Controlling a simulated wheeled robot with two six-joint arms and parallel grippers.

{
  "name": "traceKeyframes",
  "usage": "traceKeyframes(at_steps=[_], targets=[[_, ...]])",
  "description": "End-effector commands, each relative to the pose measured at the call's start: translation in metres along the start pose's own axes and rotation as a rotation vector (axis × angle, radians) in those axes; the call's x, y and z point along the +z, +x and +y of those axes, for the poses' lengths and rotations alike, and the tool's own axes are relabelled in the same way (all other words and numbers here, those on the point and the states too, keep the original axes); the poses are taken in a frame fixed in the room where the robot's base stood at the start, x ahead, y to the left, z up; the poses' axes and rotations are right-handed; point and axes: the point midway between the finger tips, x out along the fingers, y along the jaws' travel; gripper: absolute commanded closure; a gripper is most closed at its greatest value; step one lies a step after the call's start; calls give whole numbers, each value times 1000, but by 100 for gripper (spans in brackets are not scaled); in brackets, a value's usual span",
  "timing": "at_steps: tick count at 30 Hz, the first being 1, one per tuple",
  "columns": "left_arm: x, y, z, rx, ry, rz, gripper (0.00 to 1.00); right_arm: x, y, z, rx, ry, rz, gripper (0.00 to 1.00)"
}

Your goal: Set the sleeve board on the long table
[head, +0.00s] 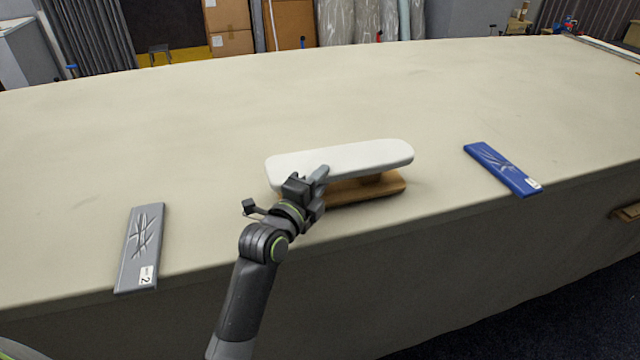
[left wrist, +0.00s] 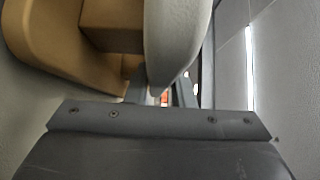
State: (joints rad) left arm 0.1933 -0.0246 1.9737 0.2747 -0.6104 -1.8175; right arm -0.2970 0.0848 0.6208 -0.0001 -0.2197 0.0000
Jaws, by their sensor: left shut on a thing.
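The sleeve board (head: 345,158) has a white padded top and a brown wooden base (head: 370,188). It stands upright at the front middle of the long table (head: 240,100), with its base appearing to rest on the cloth. My left gripper (head: 318,180) is shut on the near left part of the sleeve board's padded top. In the left wrist view the white pad (left wrist: 172,40) and the wooden base (left wrist: 60,60) fill the upper left, close to the gripper. My right gripper is in neither view.
A grey flat packet (head: 141,248) lies near the front edge at left. A blue flat packet (head: 502,168) lies near the front edge at right. The table behind the sleeve board is clear. Cardboard boxes (head: 229,28) stand beyond the far edge.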

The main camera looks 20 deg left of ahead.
Motion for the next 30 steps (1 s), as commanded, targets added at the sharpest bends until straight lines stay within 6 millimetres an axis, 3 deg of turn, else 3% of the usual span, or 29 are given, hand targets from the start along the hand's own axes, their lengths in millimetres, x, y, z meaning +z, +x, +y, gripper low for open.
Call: traceKeyframes(at_steps=[14,15,19,30], targets=[[0,0,8,-11,1,-1,100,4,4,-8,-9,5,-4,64],[0,0,10,-2,1,-1,74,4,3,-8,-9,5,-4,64],[0,0,10,-2,1,-1,57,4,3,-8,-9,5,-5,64],[0,0,7,-2,1,-1,57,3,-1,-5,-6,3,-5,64]])
